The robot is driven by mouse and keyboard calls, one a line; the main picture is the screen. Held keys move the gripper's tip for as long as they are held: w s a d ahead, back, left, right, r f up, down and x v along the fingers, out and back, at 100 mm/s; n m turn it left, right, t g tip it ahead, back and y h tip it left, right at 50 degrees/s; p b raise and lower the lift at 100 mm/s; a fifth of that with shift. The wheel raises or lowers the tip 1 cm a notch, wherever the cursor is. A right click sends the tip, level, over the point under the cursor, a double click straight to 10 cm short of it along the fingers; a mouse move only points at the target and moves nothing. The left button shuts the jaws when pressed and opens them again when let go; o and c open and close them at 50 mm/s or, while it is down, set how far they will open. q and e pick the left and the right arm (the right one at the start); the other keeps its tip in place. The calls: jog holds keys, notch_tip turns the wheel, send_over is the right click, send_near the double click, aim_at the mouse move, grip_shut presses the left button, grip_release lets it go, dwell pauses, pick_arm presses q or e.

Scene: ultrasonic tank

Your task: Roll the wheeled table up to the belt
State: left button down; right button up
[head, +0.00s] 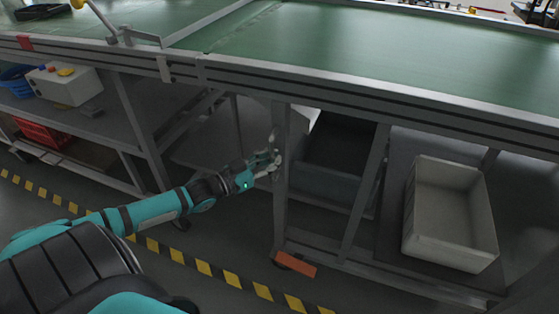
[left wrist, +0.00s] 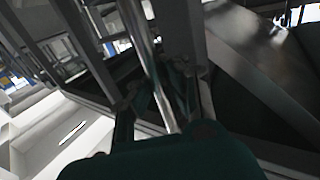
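The green belt (head: 375,38) runs across the top of the head view on a grey metal frame. Under it stand grey metal legs and shelves. A leg (head: 281,195) beside my left gripper ends low down at an orange part (head: 295,264). I cannot tell for sure which frame is the wheeled table. My left gripper (head: 275,162) is beside that leg, below the belt's edge, with its fingers apart. In the left wrist view a shiny metal bar (left wrist: 147,55) runs between the spread fingers (left wrist: 162,100); contact is unclear. My right gripper is not in view.
A grey bin (head: 450,215) stands low at the right, and a dark bin (head: 325,183) is behind the legs. A white box with buttons (head: 66,86) and a red crate (head: 42,133) are at the left. Yellow-black floor tape (head: 205,268) crosses the clear floor.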

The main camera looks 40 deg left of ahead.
pick_arm(q)
jog(key=shift+s+d+f, duration=0.2)
jog(key=shift+f, duration=0.2)
jog(key=c, duration=1.5)
grip_release()
jog(key=shift+s+a+r, duration=0.1)
jog(key=shift+s+r, duration=0.05)
jog(key=shift+r, duration=0.05)
jog(key=shift+o, duration=1.1)
jog(key=shift+r, duration=0.1)
jog(key=v, duration=1.1)
jog(key=shift+s, duration=0.35)
jog(key=shift+a, duration=0.15)
